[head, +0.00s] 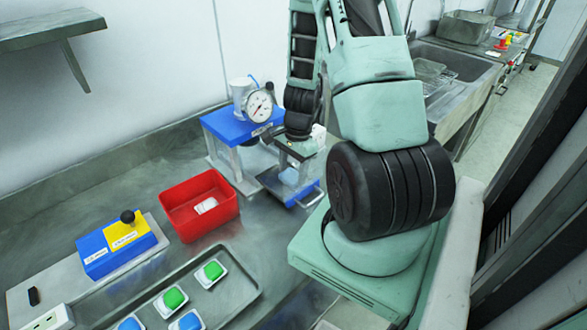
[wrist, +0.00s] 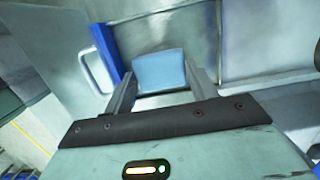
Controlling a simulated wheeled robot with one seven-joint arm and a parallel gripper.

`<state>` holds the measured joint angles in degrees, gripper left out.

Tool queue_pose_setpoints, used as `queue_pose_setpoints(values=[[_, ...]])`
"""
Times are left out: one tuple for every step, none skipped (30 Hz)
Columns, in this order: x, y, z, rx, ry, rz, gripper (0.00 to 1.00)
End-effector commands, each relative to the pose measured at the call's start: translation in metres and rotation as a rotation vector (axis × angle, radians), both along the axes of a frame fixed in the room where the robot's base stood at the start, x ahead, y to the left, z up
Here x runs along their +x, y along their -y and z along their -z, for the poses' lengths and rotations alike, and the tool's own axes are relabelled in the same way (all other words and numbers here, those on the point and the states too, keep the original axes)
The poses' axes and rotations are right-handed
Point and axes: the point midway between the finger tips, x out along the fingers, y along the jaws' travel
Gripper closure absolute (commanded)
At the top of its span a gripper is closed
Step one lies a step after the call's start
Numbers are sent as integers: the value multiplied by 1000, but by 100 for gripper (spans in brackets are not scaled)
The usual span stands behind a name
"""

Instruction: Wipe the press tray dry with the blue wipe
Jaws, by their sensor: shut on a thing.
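The blue wipe (wrist: 160,70) is a light-blue pad between my gripper's two fingers in the wrist view. My gripper (wrist: 160,80) is shut on it. In the head view, the wipe (head: 289,176) shows as a small pale-blue patch under my gripper (head: 291,163), low over the press tray (head: 268,180). The tray is flat grey metal with a blue front edge and a metal handle. In the wrist view, the tray surface (wrist: 150,24) lies behind the wipe. I cannot tell whether the wipe touches it. My arm hides part of the press.
The blue-topped press (head: 225,125) with a round gauge (head: 259,106) stands close behind my gripper. A red bin (head: 178,221) holding a white item is to its left. A tray (head: 235,262) with green and blue pieces is nearer. A sink (head: 462,62) is at back right.

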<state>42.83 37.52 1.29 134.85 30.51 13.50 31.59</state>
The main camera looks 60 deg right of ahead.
Motion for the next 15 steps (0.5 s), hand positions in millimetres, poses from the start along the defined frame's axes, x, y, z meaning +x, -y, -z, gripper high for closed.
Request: queue_pose_setpoints(values=[[1, -4, 1, 2, 0, -3, 68], [1, -6, 1, 2, 0, -2, 68], [2, -8, 1, 2, 0, -2, 68], [2, -10, 1, 1, -1, -1, 68], [2, -11, 1, 1, -1, -1, 68], [3, -13, 1, 1, -1, 0, 68], [3, -15, 1, 1, -2, 0, 68], [3, -17, 1, 1, -2, 0, 68], [4, -19, 1, 2, -1, -1, 68], [4, -21, 2, 2, -1, -1, 68], [5, -23, 2, 2, -1, -2, 68], [5, -25, 2, 3, -2, -2, 68], [6, -27, 2, 4, -2, -2, 68], [6, -29, 2, 4, -2, -2, 68], [6, -31, 2, 4, -2, -2, 68]])
